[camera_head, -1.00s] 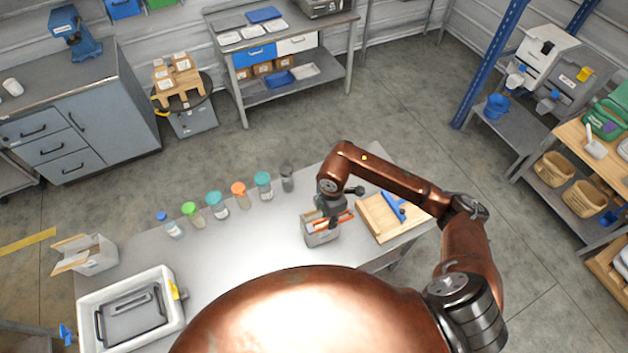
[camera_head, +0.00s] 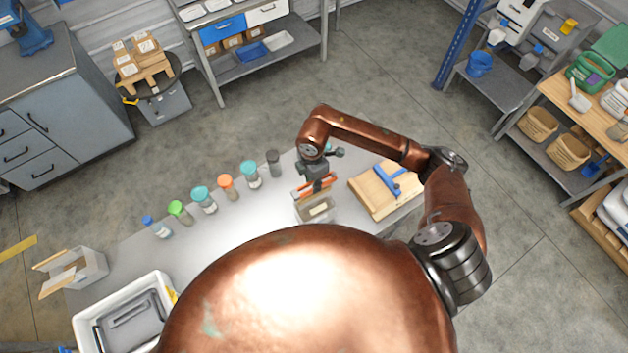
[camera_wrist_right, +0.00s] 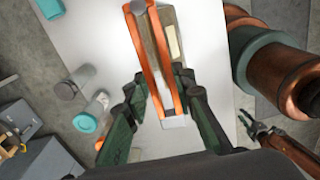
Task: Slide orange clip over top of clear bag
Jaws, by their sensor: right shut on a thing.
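The orange clip (camera_head: 326,186) is a long, narrow strip, and my right gripper (camera_head: 318,184) is shut on it. In the right wrist view the clip (camera_wrist_right: 146,45) runs lengthwise between the fingers of my right gripper (camera_wrist_right: 158,84), with a pale block at its near end. The bag (camera_head: 318,211) stands on the table just in front of the gripper, with a pale label. In the wrist view the bag (camera_wrist_right: 168,18) lies beside and behind the clip. I cannot tell whether the clip touches the bag.
A wooden board (camera_head: 370,192) with a blue tool (camera_head: 388,180) lies right of the bag. Several lidded jars, including an orange-lidded one (camera_head: 227,187), line the table's back left. A white bin (camera_head: 85,325) and an open box (camera_head: 75,272) are at left. Bare table (camera_head: 255,215) lies left of the bag.

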